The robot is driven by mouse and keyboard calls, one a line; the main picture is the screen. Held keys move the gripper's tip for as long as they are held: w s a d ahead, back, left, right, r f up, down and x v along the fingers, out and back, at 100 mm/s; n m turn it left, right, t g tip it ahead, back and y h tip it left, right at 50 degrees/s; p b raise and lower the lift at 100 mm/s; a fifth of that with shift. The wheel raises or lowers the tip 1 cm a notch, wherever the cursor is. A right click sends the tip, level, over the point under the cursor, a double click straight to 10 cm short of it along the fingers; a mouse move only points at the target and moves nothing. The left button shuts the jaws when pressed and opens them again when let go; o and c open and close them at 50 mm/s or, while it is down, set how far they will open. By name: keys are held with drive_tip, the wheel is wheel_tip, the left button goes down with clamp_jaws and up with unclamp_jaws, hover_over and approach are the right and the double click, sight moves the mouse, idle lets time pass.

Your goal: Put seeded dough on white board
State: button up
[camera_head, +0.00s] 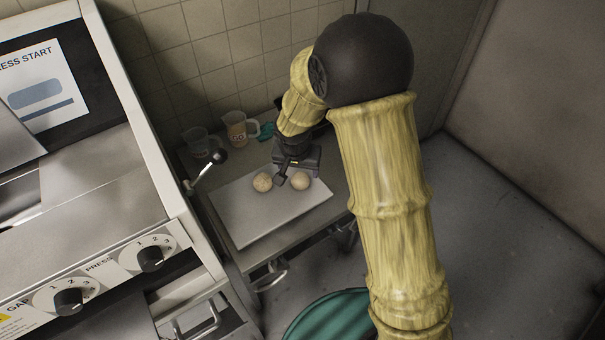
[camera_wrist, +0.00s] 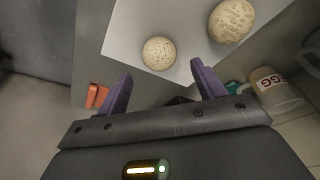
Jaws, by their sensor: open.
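Two pale dough balls rest on the white board (camera_head: 265,222), near its back edge. The right ball (camera_head: 300,181) shows in the wrist view as the smaller one, with fine dots (camera_wrist: 159,53). The left ball (camera_head: 262,182) shows there as larger, with brown patchy marks (camera_wrist: 231,20). The fine dots look like seeds, but I cannot be sure. My gripper (camera_wrist: 160,74) is open and empty, with purple fingers. In the head view it hangs over the board's back edge by the balls. In the wrist view the dotted ball lies just beyond the fingertips, between their lines.
A mug (camera_head: 237,128) marked EGG, which also shows in the wrist view (camera_wrist: 277,90), and a clear jug (camera_head: 196,140) stand behind the board. A teal item (camera_head: 267,131) lies near them. Orange items (camera_wrist: 97,96) are left in the wrist view. A dough machine (camera_head: 120,255) flanks the table.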

drive_tip(key=v, duration=0.7)
drive_tip(key=shift+d, duration=0.1)
